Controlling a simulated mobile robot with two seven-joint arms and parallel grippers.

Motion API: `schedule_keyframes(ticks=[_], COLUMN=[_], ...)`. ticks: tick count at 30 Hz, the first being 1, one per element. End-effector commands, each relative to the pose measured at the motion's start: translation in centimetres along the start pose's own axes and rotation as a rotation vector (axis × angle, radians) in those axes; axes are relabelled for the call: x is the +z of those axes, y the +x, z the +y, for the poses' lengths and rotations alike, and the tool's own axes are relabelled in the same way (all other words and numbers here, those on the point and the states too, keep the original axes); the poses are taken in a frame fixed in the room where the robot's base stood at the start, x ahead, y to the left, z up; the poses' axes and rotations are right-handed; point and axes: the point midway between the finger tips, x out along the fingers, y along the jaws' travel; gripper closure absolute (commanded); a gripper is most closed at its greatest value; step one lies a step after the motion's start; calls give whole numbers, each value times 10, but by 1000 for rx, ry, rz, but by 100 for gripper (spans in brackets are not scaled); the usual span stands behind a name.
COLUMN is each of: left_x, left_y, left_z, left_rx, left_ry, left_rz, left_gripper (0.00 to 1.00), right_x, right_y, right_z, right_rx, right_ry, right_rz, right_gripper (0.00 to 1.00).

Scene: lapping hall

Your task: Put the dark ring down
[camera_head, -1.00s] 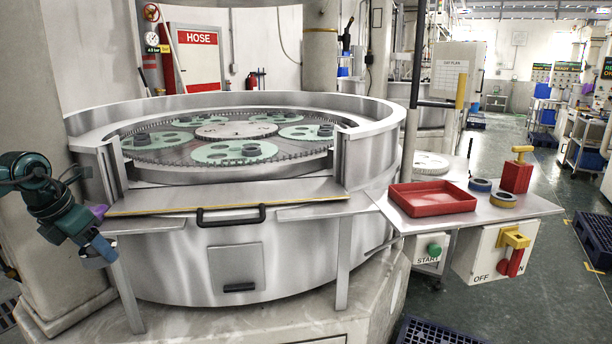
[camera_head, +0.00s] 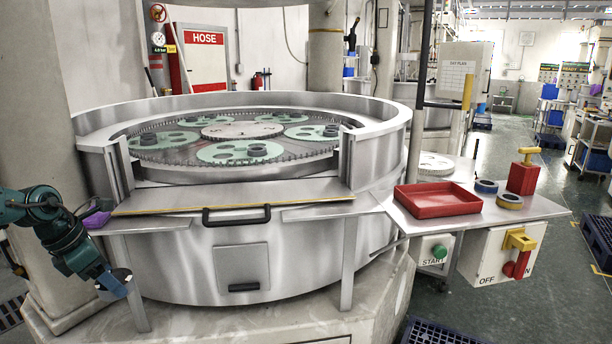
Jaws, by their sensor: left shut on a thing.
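My left gripper (camera_head: 114,283) is at the lower left, below and in front of the left end of the machine's front ledge (camera_head: 165,204). It points down and is shut on the dark ring, of which at most a small dark edge shows; the fingers hide the rest. Other dark rings sit on the pale green discs (camera_head: 222,154) inside the round lapping machine (camera_head: 250,270), one of them on the front disc (camera_head: 258,149). My right gripper is not in view.
A purple thing (camera_head: 96,219) lies at the ledge's left end. The red tray looks empty.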

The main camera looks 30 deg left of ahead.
Motion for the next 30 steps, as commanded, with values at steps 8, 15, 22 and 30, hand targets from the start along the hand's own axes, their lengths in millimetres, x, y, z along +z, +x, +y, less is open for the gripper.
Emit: schedule_keyframes(ticks=[8,15,22,30], left_x=[-5,3,23,62], left_y=[25,68,99,121], left_z=[-22,-73,-128,-207], left_rx=[-70,-224,-376,-587], left_ry=[159,527,904,1442], left_rz=[4,-10,-18,-16], left_gripper=[65,65,65,65], right_x=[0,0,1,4], right_y=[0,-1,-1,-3], right_z=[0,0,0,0], right_rx=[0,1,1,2], right_ry=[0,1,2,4], right_rz=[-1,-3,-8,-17], right_gripper=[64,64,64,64])
